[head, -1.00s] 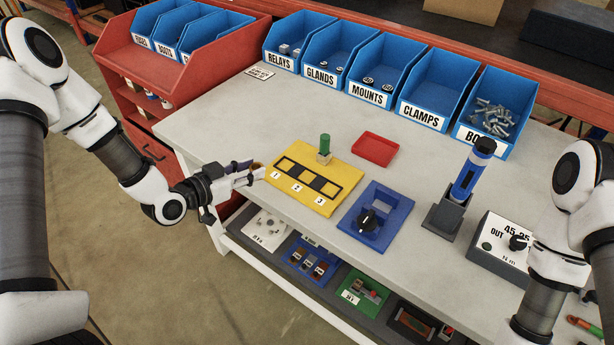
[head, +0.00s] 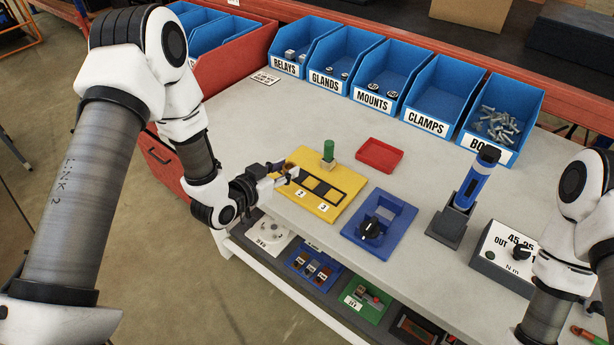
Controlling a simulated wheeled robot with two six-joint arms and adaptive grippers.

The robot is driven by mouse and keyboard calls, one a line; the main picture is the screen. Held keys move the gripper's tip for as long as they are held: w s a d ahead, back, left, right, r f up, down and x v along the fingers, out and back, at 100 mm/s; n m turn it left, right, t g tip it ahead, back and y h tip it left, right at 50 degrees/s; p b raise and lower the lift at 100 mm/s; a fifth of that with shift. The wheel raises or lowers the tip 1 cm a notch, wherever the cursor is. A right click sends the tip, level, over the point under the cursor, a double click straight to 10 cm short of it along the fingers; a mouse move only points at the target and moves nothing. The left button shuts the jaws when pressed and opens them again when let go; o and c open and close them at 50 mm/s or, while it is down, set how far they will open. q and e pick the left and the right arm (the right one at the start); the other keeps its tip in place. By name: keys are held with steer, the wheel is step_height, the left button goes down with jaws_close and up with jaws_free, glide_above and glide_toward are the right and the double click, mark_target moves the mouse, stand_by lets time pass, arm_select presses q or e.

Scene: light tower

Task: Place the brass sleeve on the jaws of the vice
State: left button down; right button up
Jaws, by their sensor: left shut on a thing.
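My left gripper (head: 288,172) is over the left part of the yellow board (head: 345,188) with numbered dark squares. It is shut on a small brownish-gold piece (head: 291,166), which looks like the brass sleeve; the fingers hide most of it. The board's labels 2 and 3 show, while the arm covers label 1. I cannot pick out the vice for certain. A blue fixture (head: 398,212) with a black knob and a recess stands right of the board. My right arm is at the right edge; its gripper is out of view.
A red tray (head: 379,155), a blue screwdriver-like tool (head: 474,178) in a dark stand and a grey torque box (head: 500,246) stand nearby. Labelled blue bins (head: 430,95) line the back.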

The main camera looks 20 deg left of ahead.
mark_target(306, 187)
arm_select(q)
steer(key=d, duration=0.1)
steer(key=w+d+p, duration=0.1)
steer(key=d, duration=0.1)
steer(key=w+d, duration=0.1)
steer(key=d, duration=0.1)
steer(key=shift+w+d+f, duration=0.1)
steer(key=shift+f, duration=0.2)
step_height(306, 187, down, 3)
steer(key=shift+r+p, duration=0.15)
steer(key=shift+p, duration=0.5)
steer(key=shift+a+f, duration=0.2)
steer(key=shift+f+b, duration=0.15)
steer(key=shift+b, duration=0.2)
steer(key=c, duration=0.8)
jaws_free()
